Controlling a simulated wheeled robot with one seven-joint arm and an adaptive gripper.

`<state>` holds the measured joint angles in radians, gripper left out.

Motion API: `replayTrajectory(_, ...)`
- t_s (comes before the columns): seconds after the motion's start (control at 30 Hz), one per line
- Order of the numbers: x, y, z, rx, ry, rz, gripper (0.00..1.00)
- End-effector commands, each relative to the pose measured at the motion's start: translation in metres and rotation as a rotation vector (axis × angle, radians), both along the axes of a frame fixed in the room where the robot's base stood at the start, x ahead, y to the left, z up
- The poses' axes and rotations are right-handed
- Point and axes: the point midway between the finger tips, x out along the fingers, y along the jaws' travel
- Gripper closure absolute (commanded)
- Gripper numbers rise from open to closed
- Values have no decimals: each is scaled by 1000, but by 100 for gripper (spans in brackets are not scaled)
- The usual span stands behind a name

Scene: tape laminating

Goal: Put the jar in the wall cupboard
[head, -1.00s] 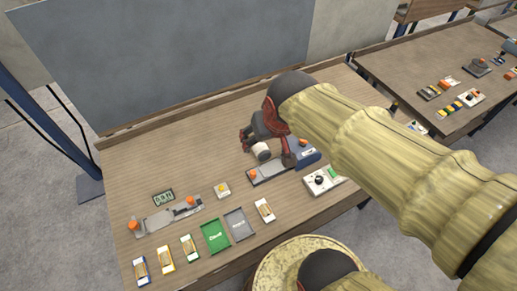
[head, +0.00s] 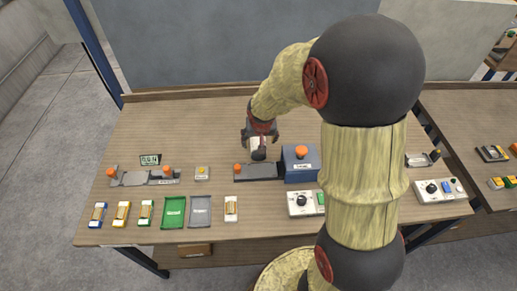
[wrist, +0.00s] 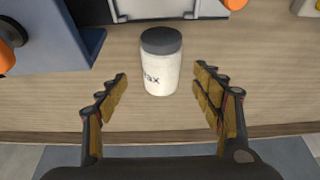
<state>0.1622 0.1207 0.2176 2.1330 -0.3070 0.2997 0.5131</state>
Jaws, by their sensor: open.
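The jar (head: 257,143) has a white body and a dark lid, and lies just in front of my gripper (head: 259,134) over the middle of the bench. In the wrist view the jar (wrist: 161,72) shows part of a dark label ending in "ax", with its lid toward the top of the picture. My gripper (wrist: 161,76) is open. Its fingers stand on either side of the jar's lower part, with a gap at both sides. Whether the jar rests on the bench is hard to tell. I see no wall cupboard in these views.
The bench (head: 200,125) is mostly clear behind the jar. A blue device (head: 299,165) with an orange knob stands right of the jar. Green and grey trays (head: 174,212) and small labelled items lie along the front. A large grey panel (head: 215,40) rises behind the bench.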

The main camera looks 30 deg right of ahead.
Motion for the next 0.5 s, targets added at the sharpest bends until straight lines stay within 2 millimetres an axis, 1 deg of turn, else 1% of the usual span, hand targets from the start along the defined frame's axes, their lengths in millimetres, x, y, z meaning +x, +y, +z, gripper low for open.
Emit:
replayTrajectory(0.03,1,-1,-8,0,3,1,33)
replayTrajectory(0.17,6,-2,-19,0,2,1,33)
replayTrajectory(0.4,19,-6,-51,0,3,2,33)
replayTrajectory(0.5,22,-8,-58,0,1,1,33)
